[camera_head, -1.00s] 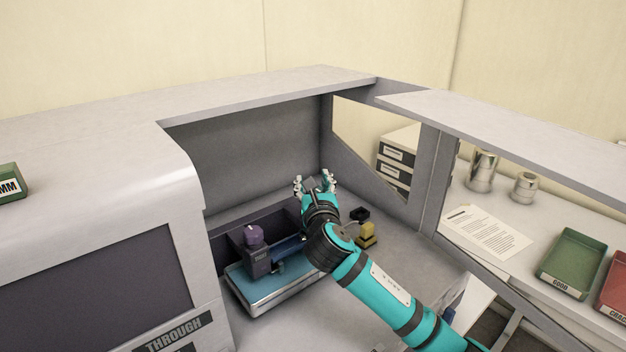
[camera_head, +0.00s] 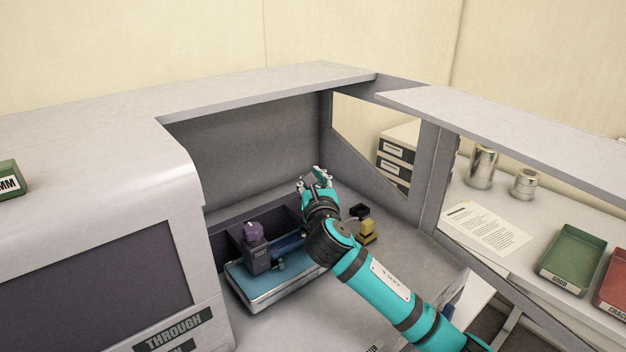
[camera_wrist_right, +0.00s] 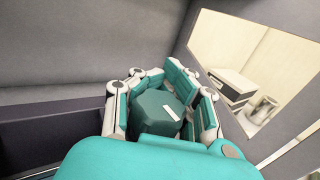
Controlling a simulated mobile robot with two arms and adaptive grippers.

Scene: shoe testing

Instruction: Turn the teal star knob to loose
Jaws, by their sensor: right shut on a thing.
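The teal star knob (camera_wrist_right: 157,113) shows in the right wrist view as a dark teal, many-sided head with a pale mark on its top. My right gripper (camera_wrist_right: 160,95) is shut on the knob, with a finger on each side of it. In the head view my right gripper (camera_head: 316,180) is at the back of the grey booth. There the knob is hidden by my gripper and arm. I cannot read any loose or tight marking. My left gripper is not in view.
A purple device (camera_head: 257,250) stands by a blue-topped plate (camera_head: 270,285) left of my arm. A yellow and black block (camera_head: 366,232) is close on its right. Booth walls (camera_head: 260,140) enclose the back. A green tray (camera_head: 572,258) lies outside at right.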

